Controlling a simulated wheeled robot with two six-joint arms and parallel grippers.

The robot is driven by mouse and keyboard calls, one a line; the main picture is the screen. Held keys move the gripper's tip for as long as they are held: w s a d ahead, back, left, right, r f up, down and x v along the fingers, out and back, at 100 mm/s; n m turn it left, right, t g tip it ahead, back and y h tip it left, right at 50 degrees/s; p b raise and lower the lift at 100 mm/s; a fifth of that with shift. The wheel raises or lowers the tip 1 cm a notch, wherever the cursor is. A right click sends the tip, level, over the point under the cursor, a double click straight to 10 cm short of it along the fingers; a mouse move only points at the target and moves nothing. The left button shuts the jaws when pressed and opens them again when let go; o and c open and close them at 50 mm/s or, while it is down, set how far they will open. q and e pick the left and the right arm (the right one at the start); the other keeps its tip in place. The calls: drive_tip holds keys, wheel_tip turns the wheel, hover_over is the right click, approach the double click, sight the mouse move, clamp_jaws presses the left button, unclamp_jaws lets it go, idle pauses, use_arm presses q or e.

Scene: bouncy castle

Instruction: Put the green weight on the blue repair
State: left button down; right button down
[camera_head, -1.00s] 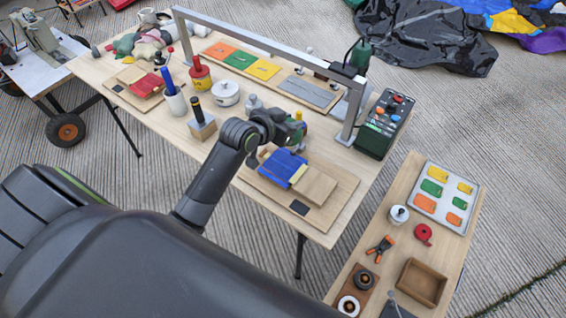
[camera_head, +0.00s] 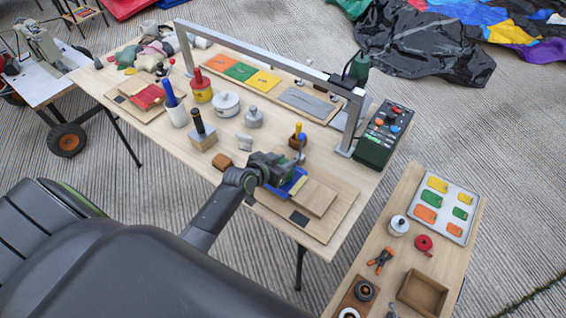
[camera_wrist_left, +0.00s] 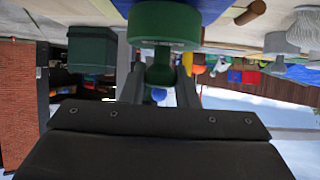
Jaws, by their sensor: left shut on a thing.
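My left gripper (camera_head: 275,168) is over the board at the front right of the long table. It is shut on the stem of the green weight (camera_wrist_left: 163,25), whose wide round base shows at the top of the left wrist view. The blue repair (camera_head: 290,184) lies on the board (camera_head: 338,214), partly hidden by the gripper; it also shows beside the weight base in the left wrist view (camera_wrist_left: 212,8). The weight is right at the blue repair, but I cannot tell whether they touch. My right gripper is not in view.
A grey metal frame (camera_head: 265,62) spans the table behind the gripper. A grey weight (camera_head: 254,118), a wooden block with a black handle (camera_head: 201,137) and a small brown block (camera_head: 222,162) stand nearby. A dark green control box (camera_head: 378,140) stands at the right end.

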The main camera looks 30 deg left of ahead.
use_arm(q)
drive_tip(key=shift+w+f, duration=0.1)
drive_tip(key=shift+f, duration=0.05)
drive_tip(key=shift+f, duration=0.1)
drive_tip(key=c, duration=1.5)
unclamp_jaws()
drive_tip(key=shift+f, duration=0.2)
drive_tip(key=shift+c, duration=0.2)
drive_tip(key=o, duration=0.4)
drive_tip(key=shift+r, duration=0.2)
drive_tip(key=v, duration=1.2)
drive_tip(key=shift+b, duration=0.3)
